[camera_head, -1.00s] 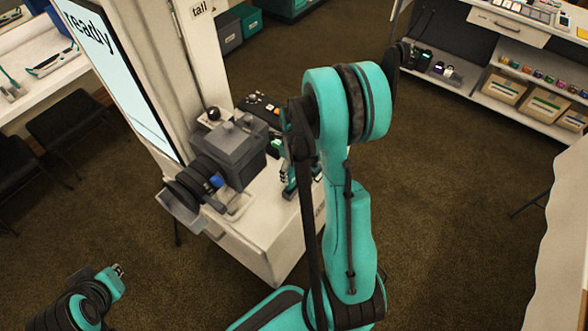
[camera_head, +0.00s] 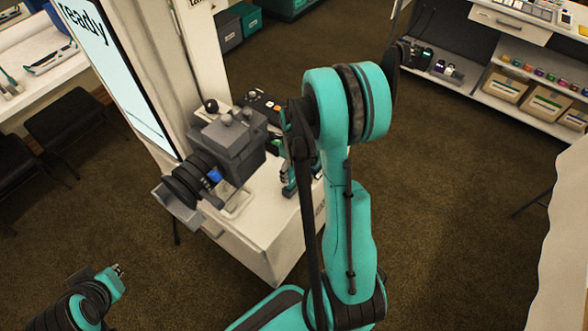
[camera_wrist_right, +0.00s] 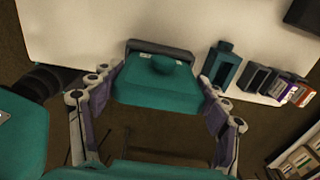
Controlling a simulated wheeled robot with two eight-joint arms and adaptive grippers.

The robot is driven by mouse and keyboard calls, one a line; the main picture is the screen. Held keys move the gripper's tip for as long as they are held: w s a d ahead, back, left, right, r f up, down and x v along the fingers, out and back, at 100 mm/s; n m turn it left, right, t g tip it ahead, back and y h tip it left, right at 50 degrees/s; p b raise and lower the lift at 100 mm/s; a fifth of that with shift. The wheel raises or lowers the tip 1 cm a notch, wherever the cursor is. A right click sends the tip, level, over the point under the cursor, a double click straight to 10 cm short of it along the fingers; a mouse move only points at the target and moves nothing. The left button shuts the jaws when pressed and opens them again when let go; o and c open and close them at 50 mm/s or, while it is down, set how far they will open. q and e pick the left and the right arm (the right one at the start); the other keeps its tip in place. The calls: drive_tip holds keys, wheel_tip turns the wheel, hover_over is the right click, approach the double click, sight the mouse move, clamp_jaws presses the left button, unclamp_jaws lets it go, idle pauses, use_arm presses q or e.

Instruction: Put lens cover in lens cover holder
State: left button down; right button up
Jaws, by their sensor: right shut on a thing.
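A teal block with a round knob and a dark grey upper edge (camera_wrist_right: 164,78) sits between the fingers of my right gripper (camera_wrist_right: 163,88) in the right wrist view. It looks like the lens cover, and the gripper is shut on it. It is above or at the edge of a white surface; contact cannot be told. A teal upright open-topped piece (camera_wrist_right: 221,66) stands to its right and may be the holder. In the head view my right arm hides most of its gripper. My left gripper (camera_head: 118,270) is at the lower left, away from the booth; its fingers are too small to judge.
A grey camera-like machine (camera_head: 230,145) with a black lens stands on the white booth table (camera_head: 262,240), beside a tall screen. In the wrist view, dark and coloured small boxes (camera_wrist_right: 258,79) stand right of the teal piece. Floor is open at right.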

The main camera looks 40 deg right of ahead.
drive_tip(key=shift+f, duration=0.15)
drive_tip(key=shift+f+b, duration=0.8)
drive_tip(key=shift+b, duration=0.15)
drive_tip(key=o, duration=1.2)
drive_tip(key=shift+o, duration=0.2)
drive_tip(key=shift+r, duration=0.1)
drive_tip(key=shift+r+p, duration=2.45)
drive_tip(key=shift+r, duration=1.05)
